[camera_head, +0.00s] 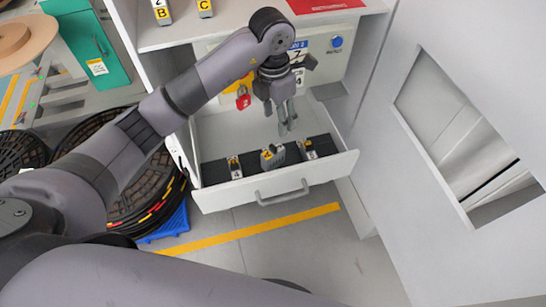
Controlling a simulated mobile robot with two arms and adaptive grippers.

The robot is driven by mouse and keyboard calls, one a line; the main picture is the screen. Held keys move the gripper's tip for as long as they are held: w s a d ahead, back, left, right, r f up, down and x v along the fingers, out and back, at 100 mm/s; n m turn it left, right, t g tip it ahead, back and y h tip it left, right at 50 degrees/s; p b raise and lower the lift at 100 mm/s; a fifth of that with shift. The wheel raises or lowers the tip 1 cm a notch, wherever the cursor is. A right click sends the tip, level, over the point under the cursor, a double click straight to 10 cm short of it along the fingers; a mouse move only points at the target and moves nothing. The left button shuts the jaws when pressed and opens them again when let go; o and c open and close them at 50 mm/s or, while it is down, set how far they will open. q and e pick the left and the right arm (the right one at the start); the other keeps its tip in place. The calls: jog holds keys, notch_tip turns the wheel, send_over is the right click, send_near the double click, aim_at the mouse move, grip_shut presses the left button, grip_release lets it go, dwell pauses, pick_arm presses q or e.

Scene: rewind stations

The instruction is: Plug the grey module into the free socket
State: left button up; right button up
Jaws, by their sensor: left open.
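An open white drawer (340,166) has a dark insert (219,172) along its front. Small grey modules with yellow and white labels sit in the insert: one on the left (235,168), one in the middle (267,159) that looks larger and tilted, and one on the right (309,150). I cannot tell which is the grey module of the task. My left gripper (287,127) points down over the drawer, open and empty, a little above and behind the middle module. No free socket can be made out. My right gripper is not in view.
A red padlock (243,98) hangs left of my gripper. A panel with a blue button (336,42) is behind. A white wall (385,150) bounds the right; black reels (150,185) are left.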

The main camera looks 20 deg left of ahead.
pick_arm(q)
jog(key=a, duration=0.2)
send_near(273, 155)
jog(key=shift+y, duration=0.3)
jog(key=f, duration=0.2)
jog(key=w+f, duration=0.1)
jog(key=f, duration=0.2)
jog(key=shift+w+a+f+p, duration=0.15)
jog(key=shift+w+f+p, duration=0.1)
jog(key=shift+f+p, duration=0.1)
jog(key=shift+s+d+f, duration=0.1)
jog(key=shift+f, duration=1.45)
jog(key=shift+s+d+f, duration=0.1)
jog(key=shift+f, duration=1.5)
jog(key=shift+c, duration=0.6)
grip_shut()
